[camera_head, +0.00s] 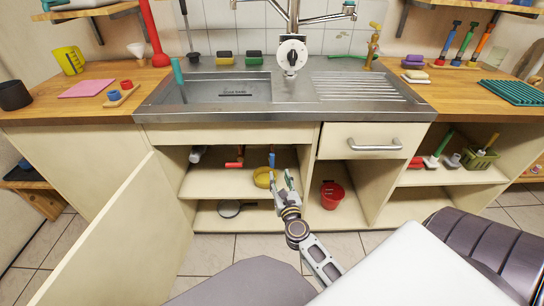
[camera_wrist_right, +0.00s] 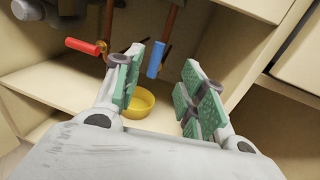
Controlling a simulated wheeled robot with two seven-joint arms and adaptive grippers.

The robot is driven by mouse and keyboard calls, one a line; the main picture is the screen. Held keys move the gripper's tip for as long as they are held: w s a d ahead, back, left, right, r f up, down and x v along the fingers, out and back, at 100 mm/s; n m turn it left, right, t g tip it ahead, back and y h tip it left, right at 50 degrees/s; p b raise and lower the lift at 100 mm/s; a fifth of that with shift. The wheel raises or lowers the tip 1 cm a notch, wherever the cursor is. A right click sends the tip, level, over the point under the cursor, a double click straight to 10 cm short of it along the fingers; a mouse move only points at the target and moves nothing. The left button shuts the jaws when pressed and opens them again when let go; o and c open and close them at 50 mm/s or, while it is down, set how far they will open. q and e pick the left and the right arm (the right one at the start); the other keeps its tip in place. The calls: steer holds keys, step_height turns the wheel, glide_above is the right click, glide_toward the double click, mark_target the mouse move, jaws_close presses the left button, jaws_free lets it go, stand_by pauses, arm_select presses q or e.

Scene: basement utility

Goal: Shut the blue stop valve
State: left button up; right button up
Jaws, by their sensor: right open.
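The blue stop valve's lever (camera_head: 272,160) is in the open cupboard under the sink. In the right wrist view the blue lever (camera_wrist_right: 156,59) stands upright, in line with its copper pipe (camera_wrist_right: 172,28). My right gripper (camera_head: 288,180) is at the cupboard opening, in front of and slightly right of the lever. In the wrist view my right gripper (camera_wrist_right: 163,82) is open, and the lever shows beyond and between its green-padded fingers, apart from them as far as I can tell. My left gripper is not in view.
A red-levered valve (camera_wrist_right: 85,46) is left of the blue one, its lever turned sideways. A yellow bowl (camera_head: 263,178) sits below on the shelf. The open cupboard door (camera_head: 105,240) stands at left.

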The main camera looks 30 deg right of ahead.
mark_target(272, 157)
steer(key=shift+w, duration=0.15)
steer(key=shift+x, duration=6.75)
steer(key=shift+c, duration=0.5)
jaws_close()
